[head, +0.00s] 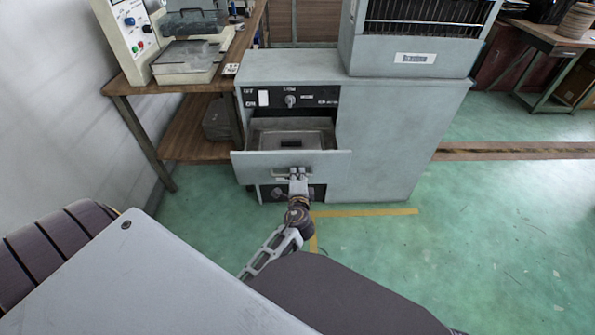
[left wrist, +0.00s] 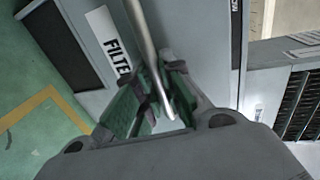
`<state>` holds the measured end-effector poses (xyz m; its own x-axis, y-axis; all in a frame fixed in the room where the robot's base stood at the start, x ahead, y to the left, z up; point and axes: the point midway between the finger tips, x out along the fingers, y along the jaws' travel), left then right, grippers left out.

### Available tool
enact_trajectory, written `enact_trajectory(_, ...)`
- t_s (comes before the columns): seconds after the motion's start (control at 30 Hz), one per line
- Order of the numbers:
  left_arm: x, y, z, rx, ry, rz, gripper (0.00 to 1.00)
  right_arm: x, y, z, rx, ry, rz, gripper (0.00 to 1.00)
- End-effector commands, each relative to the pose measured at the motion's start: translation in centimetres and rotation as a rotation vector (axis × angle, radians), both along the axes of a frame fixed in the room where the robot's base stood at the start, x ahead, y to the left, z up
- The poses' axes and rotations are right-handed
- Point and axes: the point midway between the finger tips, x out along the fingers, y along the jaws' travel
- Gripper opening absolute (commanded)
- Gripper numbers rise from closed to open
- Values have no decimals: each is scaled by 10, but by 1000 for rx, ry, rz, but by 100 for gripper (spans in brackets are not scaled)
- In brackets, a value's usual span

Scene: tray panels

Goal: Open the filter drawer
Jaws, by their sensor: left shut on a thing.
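The filter drawer (head: 245,165) is a grey drawer in the front of a grey cabinet. It is pulled out in the head view, and its open inside shows with a tray-like metal filter box (head: 291,138) in it. My left gripper (head: 291,174) is at the handle on the drawer front. In the left wrist view, its green-padded fingers (left wrist: 158,98) are shut on the metal bar handle (left wrist: 147,45). A white label reading "FILTE" (left wrist: 112,40) is beside the handle, partly hidden. My right gripper is not in view.
A control panel with a knob (head: 290,101) is above the drawer. A wooden bench (head: 190,88) with instruments stands at the left. A grey unit (head: 410,58) sits on the cabinet. Green floor is free at the right, with a yellow line (head: 365,212).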

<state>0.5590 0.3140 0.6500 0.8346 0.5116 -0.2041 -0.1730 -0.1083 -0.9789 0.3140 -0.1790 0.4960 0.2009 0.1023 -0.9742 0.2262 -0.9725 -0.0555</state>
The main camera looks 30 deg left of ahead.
Motion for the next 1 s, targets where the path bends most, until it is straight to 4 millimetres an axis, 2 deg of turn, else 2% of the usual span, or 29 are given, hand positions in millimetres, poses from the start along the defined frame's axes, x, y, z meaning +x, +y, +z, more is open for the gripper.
enact_trajectory(0.37,-1,-2,-1,-1,1,-2,0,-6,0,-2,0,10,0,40)
enact_trajectory(0.4,-1,-2,-1,-2,0,-2,13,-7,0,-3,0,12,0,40)
enact_trajectory(0.57,-1,-1,0,-1,1,-1,32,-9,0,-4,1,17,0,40)
enact_trajectory(1.0,-1,-1,3,0,-1,0,32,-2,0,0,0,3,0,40)
